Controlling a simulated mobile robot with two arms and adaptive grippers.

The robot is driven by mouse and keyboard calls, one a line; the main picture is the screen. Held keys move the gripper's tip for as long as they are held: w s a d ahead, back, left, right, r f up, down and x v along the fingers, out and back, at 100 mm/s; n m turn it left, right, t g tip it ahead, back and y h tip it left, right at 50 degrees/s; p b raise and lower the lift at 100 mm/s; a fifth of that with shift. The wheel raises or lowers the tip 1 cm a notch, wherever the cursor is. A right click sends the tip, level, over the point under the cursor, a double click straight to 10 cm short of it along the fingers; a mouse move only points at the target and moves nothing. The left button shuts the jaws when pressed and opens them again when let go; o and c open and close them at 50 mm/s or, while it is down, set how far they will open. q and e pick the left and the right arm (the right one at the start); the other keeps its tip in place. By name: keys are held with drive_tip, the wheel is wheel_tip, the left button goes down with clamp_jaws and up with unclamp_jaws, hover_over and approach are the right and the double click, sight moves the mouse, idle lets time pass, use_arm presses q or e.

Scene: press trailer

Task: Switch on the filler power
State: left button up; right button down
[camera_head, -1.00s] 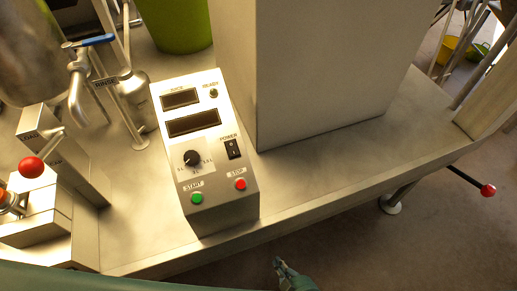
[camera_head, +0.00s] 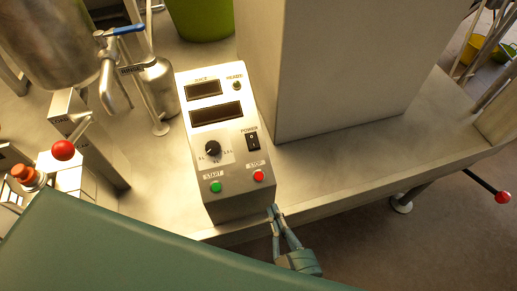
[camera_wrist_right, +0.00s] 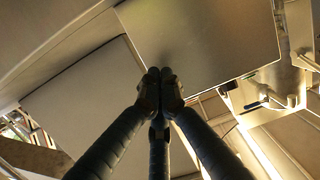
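The filler control box (camera_head: 228,205) stands on the metal table. Its POWER switch (camera_head: 252,141), a black rocker with white marks, is on the right side of the sloped panel. Both displays (camera_head: 216,113) are dark. My right gripper (camera_head: 273,211) is just off the box's lower right corner at the table's front edge, below the switch and apart from it. In the right wrist view its fingertips (camera_wrist_right: 160,83) meet with nothing visible between them. The switch cannot be made out there. My left gripper is not in view.
The panel also has a black knob (camera_head: 213,149), a green START button (camera_head: 216,187) and a red STOP button (camera_head: 259,176). A tall grey housing (camera_head: 345,70) stands right of the box. A red ball lever (camera_head: 63,150) and rinse tap (camera_head: 108,85) are at left.

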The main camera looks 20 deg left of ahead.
wheel_tip(320, 180, up, 16)
drive_tip(key=a+t+y+p, duration=0.1)
drive_tip(key=t, duration=0.1)
drive_tip(key=shift+s+a+r+m+t+y, duration=0.15)
drive_tip(key=shift+s+a+m+t+y, duration=0.15)
drive_tip(key=shift+s+t, duration=0.1)
drive_tip(key=shift+w, duration=0.1)
drive_tip(key=r+p, duration=0.2)
drive_tip(key=p, duration=0.1)
hover_over(253, 141)
drive_tip(key=r+v, duration=0.1)
drive_tip(key=v, duration=0.4)
drive_tip(key=shift+s+f, duration=0.3)
drive_tip(key=shift+f, duration=0.15)
drive_tip(key=f, duration=0.3)
drive_tip(key=shift+w+a, duration=0.2)
drive_tip(key=shift+w, duration=0.05)
drive_tip(key=shift+w+f, duration=0.15)
drive_tip(key=shift+f, duration=0.4)
drive_tip(key=shift+f, duration=0.1)
